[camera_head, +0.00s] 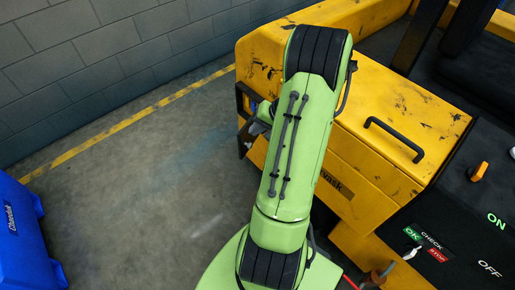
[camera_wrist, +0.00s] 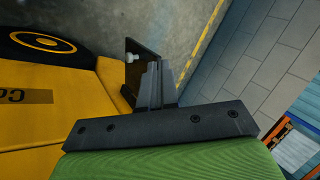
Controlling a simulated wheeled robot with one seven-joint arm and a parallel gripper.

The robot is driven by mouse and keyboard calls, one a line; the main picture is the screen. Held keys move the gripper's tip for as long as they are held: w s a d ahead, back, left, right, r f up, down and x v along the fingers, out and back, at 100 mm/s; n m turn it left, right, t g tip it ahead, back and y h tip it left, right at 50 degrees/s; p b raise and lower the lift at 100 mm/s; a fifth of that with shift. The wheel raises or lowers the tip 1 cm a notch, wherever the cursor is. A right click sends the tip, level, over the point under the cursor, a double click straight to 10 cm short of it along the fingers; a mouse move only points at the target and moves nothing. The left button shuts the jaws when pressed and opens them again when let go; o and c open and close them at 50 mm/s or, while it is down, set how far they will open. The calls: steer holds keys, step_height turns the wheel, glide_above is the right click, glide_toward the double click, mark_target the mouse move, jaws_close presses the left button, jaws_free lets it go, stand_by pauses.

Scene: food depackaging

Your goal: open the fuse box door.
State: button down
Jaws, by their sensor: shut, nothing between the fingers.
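My gripper (camera_wrist: 157,72) is shut and empty in the wrist view, its dark fingers pointing away beside the yellow machine (camera_wrist: 55,105). A dark panel (camera_wrist: 131,62) with a small pale fitting stands out from the machine's edge, just left of the fingers. I cannot tell whether it is the fuse box door, or whether the fingers touch it. In the camera_head view, my green arm reaches over the yellow machine (camera_head: 350,190) and hides most of its left end. Dark bracket-like parts (camera_head: 242,100) show there. No fuse box is clearly visible.
A black handle (camera_head: 393,139) stands on the machine's top. A black control panel (camera_head: 455,220) with an orange knob (camera_head: 479,171) lies at right. A blue case (camera_head: 22,235) stands on the floor at left. The floor (camera_head: 150,185) between is clear, up to a grey block wall (camera_head: 95,60).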

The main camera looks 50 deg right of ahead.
steer(key=s+d+f+m+t+h+b, duration=0.1)
steer(key=s+d+f+m+t, duration=0.1)
steer(key=s+d+f+m, duration=0.5)
steer(key=w+a+f+n+b, duration=0.1)
steer(key=w+f+n+b, duration=0.1)
steer(key=w+f, duration=0.8)
steer(key=shift+a+f, duration=0.15)
steer(key=shift+a, duration=0.25)
steer(key=shift+w, duration=0.1)
